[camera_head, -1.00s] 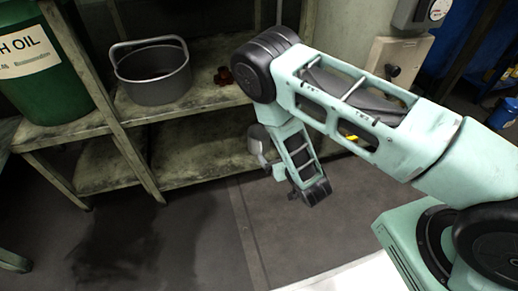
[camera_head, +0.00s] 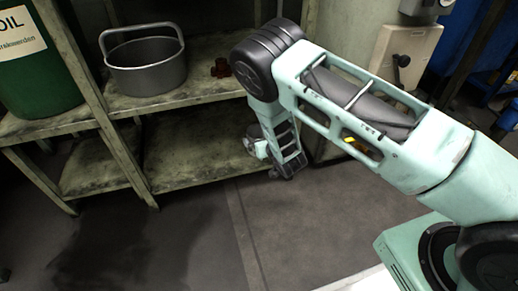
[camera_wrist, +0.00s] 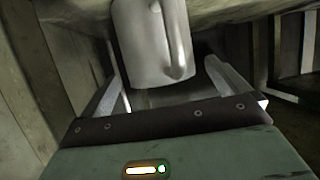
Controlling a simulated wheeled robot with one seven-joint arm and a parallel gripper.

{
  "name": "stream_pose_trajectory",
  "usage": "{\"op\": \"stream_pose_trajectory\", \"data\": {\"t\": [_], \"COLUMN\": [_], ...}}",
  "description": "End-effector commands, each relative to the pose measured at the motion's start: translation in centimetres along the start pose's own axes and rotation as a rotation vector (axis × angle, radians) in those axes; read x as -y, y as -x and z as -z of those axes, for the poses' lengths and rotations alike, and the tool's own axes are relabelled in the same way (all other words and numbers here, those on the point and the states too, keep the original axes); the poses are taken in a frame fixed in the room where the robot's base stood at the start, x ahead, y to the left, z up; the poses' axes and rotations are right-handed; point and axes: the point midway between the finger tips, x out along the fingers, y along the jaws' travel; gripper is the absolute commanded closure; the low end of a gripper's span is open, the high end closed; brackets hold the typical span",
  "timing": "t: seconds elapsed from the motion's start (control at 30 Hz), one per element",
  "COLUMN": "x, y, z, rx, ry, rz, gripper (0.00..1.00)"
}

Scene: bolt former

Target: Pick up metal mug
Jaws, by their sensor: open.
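The metal mug (camera_wrist: 152,42) is grey with a handle on its right side and shows close up in the wrist view. My gripper (camera_wrist: 161,68) is open, with one finger on each side of the mug's lower part in the picture. I cannot tell whether the mug is fully between the fingers or just beyond them. In the head view my gripper is small and partly hidden by my arm, by the lower shelf (camera_head: 195,150). The mug cannot be made out in the head view.
A grey bucket (camera_head: 147,72) with a raised handle stands on the upper shelf (camera_head: 125,103). Small reddish-brown parts (camera_head: 220,68) lie beside it. A green oil drum (camera_head: 38,75) is at the left. Shelf posts and boards surround my gripper. The floor (camera_head: 195,240) in front is clear.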

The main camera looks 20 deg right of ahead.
Motion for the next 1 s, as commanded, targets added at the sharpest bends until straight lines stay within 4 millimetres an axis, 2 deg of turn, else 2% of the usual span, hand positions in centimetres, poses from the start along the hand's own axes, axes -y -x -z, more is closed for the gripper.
{"op": "stream_pose_trajectory", "data": {"t": [0.03, 0.13, 0.43, 0.6, 0.87, 1.0], "x": [0.1, 0.0, 0.0, 0.0, 0.0, 0.0], "y": [-1.0, -1.9, -2.1, -2.1, -2.1, -1.6], "z": [-0.4, -0.3, 0.0, 0.0, 0.1, 1.3], "rx": [-0.003, -0.002, 0.0, 0.0, -0.001, -0.002], "ry": [-0.001, -0.001, -0.001, -0.001, -0.001, -0.002], "rz": [0.001, 0.0, 0.0, 0.0, 0.0, 0.0], "gripper": [0.0, 0.0, 0.0, 0.47, 0.48, 0.48]}}
